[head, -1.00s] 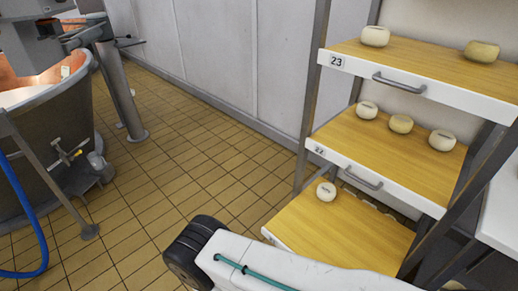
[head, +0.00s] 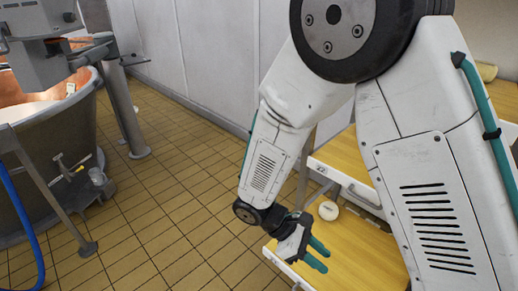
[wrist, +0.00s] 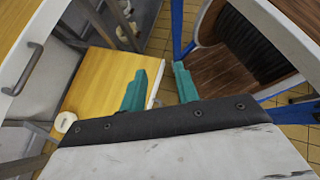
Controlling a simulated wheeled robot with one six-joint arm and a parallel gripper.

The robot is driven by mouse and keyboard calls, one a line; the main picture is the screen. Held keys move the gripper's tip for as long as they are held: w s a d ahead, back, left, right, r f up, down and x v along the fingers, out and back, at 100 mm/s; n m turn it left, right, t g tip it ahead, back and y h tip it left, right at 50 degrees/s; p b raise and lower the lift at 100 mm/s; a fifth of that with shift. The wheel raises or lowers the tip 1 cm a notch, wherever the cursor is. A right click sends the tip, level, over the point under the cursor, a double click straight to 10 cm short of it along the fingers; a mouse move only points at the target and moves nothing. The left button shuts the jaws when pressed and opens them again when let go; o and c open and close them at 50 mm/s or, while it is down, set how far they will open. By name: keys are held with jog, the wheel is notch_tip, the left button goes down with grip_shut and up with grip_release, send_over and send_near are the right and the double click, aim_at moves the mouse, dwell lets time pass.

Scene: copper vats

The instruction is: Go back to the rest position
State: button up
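My gripper (head: 318,256) hangs in front of the lower shelf in the head view, its two teal fingers apart with nothing between them. In the wrist view my gripper (wrist: 158,88) also shows open and empty. My arm is folded in front of the shelf rack and hides much of it. The lowest wooden shelf (head: 350,258) lies just behind and below the fingers. A pale round cheese (head: 328,210) sits on it, and a cheese also shows at the left in the wrist view (wrist: 65,122).
A copper vat (head: 45,150) with a blue hose (head: 28,215) stands at the left. Tiled floor (head: 165,190) between the vat and the rack is clear. The wrist view shows a brown wooden surface with a dark backrest-like part (wrist: 250,45) at the right.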

jog(key=s+d+r+m+t+y, duration=0.2)
jog(key=s+d+r+m+y, duration=0.1)
jog(key=r, duration=0.5)
jog(key=s+d+r+m+t+y, duration=0.1)
jog(key=s+d+r+m+y, duration=0.2)
jog(key=r, duration=0.6)
jog(key=s+d+r+m+t+y, duration=0.2)
jog(key=s+d+r+m+y, duration=0.2)
jog(key=d+r+m, duration=0.2)
notch_tip(320, 180, up, 3)
jog(key=shift+s+d+f+m+t, duration=0.2)
jog(key=shift+s+m+t, duration=0.1)
jog(key=shift+m, duration=0.8)
